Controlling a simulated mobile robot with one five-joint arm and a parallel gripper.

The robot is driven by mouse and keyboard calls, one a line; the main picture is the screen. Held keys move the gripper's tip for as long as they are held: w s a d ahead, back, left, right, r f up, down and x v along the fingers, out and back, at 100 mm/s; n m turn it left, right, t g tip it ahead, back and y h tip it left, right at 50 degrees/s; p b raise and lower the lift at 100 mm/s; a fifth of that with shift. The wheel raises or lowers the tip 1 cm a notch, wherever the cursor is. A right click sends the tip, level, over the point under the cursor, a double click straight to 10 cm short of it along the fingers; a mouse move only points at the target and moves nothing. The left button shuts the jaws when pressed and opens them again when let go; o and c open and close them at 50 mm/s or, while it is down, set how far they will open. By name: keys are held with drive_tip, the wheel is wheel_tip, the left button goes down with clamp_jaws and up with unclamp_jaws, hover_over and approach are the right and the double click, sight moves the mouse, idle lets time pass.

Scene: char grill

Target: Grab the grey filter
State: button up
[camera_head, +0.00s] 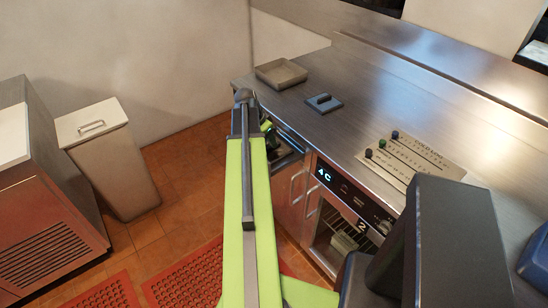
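A flat blue-grey plate with a raised dark handle (323,103) lies on the steel counter near its front edge. A shallow grey square tray (280,73) sits at the counter's far left corner. I cannot tell which of these, if either, is the grey filter. My green arm reaches up the middle of the view. My gripper (268,130) is mostly hidden behind the arm's end, around the counter's left front edge and below its top. Its fingers cannot be made out, nor whether it holds anything.
The steel counter (395,88) has bare room around the plate. A panel with several knobs (410,155) lies to the right. Below is a glass-fronted unit with a lit display (324,175). A white bin (105,150) and a red cabinet (45,225) stand left. Red mats lie on the tiles.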

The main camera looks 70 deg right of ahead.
sight(283, 151)
drive_tip(key=b+x, duration=0.4)
drive_tip(key=x, duration=0.1)
drive_tip(key=shift+w+d+f+b, duration=0.15)
drive_tip(key=shift+d+b, duration=0.1)
drive_tip(key=shift+b, duration=0.15)
drive_tip(key=shift+r, duration=0.2)
clamp_jaws()
